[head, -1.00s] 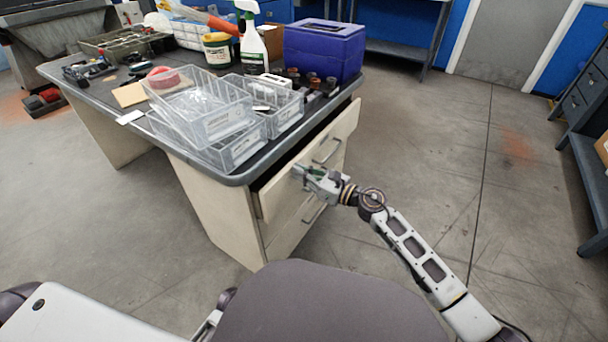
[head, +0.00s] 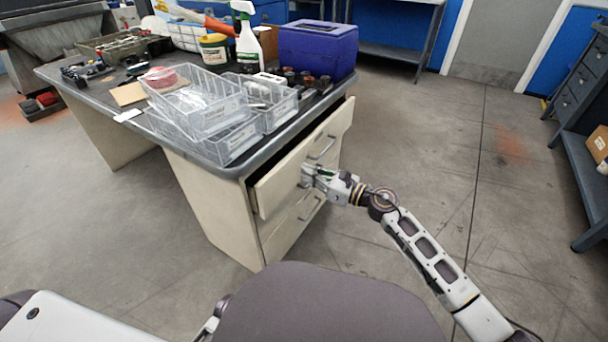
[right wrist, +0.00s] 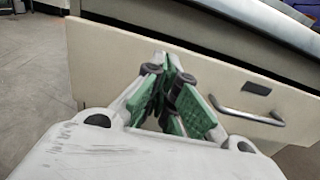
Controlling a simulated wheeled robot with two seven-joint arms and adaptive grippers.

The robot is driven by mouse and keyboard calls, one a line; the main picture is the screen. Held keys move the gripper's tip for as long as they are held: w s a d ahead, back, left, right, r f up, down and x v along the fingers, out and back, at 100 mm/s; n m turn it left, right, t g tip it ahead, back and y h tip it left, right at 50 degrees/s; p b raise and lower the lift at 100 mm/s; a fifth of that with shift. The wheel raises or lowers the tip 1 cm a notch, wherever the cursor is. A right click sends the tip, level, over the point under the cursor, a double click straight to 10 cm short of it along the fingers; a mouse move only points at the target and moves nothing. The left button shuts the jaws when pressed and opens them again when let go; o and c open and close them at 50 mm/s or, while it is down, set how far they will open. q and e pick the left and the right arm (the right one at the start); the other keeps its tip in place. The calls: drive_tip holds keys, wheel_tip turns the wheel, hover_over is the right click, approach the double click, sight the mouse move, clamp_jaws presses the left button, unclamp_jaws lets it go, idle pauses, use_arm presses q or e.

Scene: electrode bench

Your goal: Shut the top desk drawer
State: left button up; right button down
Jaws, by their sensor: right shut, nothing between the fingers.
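The top desk drawer (head: 284,180) stands partly open, its cream front sticking out past the desk with a dark gap behind its top edge. Its metal handle (head: 322,148) also shows in the right wrist view (right wrist: 247,117). My right gripper (head: 308,174) is shut and empty in front of the drawer face, left of and below the handle. In the right wrist view its green-padded fingertips (right wrist: 166,68) are closed together at the face; I cannot tell whether they touch it.
The desk top (head: 95,92) holds clear bins (head: 205,112), a purple box (head: 318,48), a spray bottle (head: 249,42) and small parts. The floor (head: 420,130) to the right is open.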

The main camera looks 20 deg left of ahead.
drive_tip(key=p+v, duration=0.2)
drive_tip(key=v, duration=0.7)
drive_tip(key=shift+w, duration=0.1)
